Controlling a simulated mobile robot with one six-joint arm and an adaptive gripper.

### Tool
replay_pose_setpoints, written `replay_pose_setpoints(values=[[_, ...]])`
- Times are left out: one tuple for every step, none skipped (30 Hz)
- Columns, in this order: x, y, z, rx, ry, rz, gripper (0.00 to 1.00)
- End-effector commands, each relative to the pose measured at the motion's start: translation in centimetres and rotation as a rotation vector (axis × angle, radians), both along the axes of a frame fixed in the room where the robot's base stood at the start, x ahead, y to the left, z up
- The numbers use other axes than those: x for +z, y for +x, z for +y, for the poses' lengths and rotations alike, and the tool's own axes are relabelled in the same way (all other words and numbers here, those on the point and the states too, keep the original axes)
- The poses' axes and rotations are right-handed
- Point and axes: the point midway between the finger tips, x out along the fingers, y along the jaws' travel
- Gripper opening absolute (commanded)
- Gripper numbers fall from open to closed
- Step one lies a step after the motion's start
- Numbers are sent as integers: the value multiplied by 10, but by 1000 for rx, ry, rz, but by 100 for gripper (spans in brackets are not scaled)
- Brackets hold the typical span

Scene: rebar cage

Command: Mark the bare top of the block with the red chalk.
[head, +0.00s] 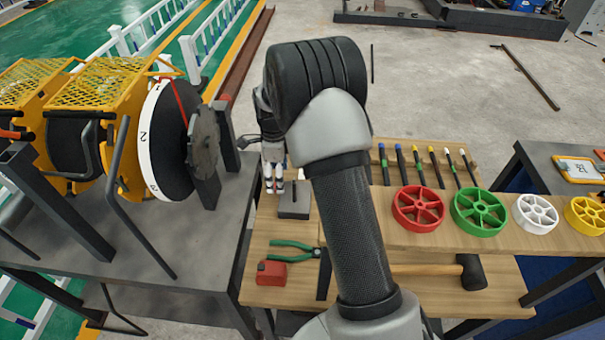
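A dark grey block (294,204) stands on the wooden table, left of my arm in the head view. My gripper (274,188) points down at the block's upper left, close to it; I cannot tell whether they touch. The fingers are small and pale at the tips, and the gap between them is unclear. Several dark sticks with coloured ends (416,163) lie on the raised board at right, with no red end clear.
Red (397,212), green (457,211), white and yellow wheels line the raised board. Green-handled pliers (292,246), a red box (271,273) and a black-headed mallet (472,272) lie nearer. A metal bench (200,255) with a large reel stands left.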

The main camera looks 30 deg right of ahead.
Motion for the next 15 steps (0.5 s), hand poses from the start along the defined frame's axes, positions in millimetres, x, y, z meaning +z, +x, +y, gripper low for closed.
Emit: replay_pose_setpoints(values=[[0,0,-1,-1,-1,3,32],[0,0,-1,-2,-1,3,31],[1,1,-2,-2,-2,4,31],[1,2,-3,-3,-2,4,31],[2,2,-4,-3,-2,4,31],[2,3,-6,-3,-2,4,31],[2,4,-6,-2,-2,5,31],[1,3,-7,-2,-2,5,31],[1,2,-8,-2,-2,5,31],[1,1,-9,-2,-2,6,31],[1,0,-11,-2,-3,7,31],[1,-2,-13,-2,-3,7,31],[0,-3,-15,-2,-2,7,31],[0,-5,-17,-2,-2,7,31],[0,-7,-20,-3,-2,7,31]])
